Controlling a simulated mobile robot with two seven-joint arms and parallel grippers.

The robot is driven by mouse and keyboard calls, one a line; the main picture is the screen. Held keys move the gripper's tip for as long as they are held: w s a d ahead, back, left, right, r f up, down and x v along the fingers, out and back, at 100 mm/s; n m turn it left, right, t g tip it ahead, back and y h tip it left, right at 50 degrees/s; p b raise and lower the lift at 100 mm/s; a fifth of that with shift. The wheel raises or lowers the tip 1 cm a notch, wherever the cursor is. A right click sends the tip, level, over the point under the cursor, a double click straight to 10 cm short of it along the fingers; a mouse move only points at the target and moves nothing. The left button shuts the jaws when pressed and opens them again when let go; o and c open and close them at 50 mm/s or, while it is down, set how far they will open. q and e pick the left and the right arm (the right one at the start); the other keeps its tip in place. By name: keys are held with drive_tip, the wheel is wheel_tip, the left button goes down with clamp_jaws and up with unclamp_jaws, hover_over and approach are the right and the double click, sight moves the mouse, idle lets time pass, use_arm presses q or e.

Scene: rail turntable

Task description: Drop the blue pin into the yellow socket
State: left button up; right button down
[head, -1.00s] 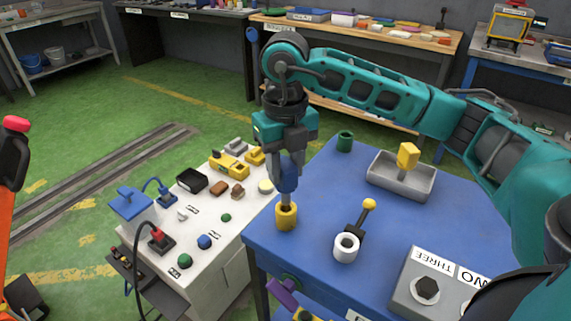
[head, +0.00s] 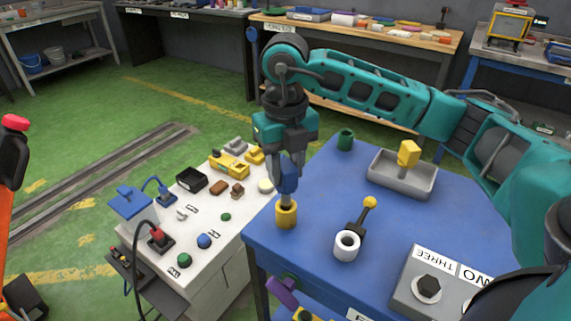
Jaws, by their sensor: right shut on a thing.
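My right gripper (head: 287,160) points straight down over the left edge of the blue table (head: 320,205). It is shut on the blue pin (head: 287,180), whose blue upper part shows between the fingers. The pin's grey lower shaft runs down to the yellow socket (head: 286,216), which stands on the table near its left corner. The pin's lower end is hidden at the socket's mouth, so I cannot tell how deep it sits. The pin looks upright. My left gripper is not in view.
A white socket (head: 346,246), a green cup (head: 345,140) and a grey tray (head: 402,178) with a yellow-headed piece (head: 409,152) share the blue table. A grey box (head: 418,295) sits at front right. A white control bench (head: 215,240) stands close at left.

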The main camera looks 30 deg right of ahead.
sight(285, 187)
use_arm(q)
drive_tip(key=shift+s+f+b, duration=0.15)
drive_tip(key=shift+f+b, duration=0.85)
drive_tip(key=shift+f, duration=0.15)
use_arm(e)
drive_tip(key=shift+f, duration=1.3)
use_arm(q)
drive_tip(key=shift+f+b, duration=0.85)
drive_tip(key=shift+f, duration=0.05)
use_arm(e)
drive_tip(key=shift+f, duration=1.15)
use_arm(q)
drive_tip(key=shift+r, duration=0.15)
use_arm(e)
drive_tip(key=c, duration=0.6)
unclamp_jaws()
drive_tip(key=shift+c, duration=0.2)
drive_tip(key=shift+r, duration=0.75)
wheel_tip(285, 187, up, 11)
drive_tip(key=shift+f+p, duration=0.15)
drive_tip(key=shift+p, duration=1.05)
drive_tip(key=shift+r, duration=0.4)
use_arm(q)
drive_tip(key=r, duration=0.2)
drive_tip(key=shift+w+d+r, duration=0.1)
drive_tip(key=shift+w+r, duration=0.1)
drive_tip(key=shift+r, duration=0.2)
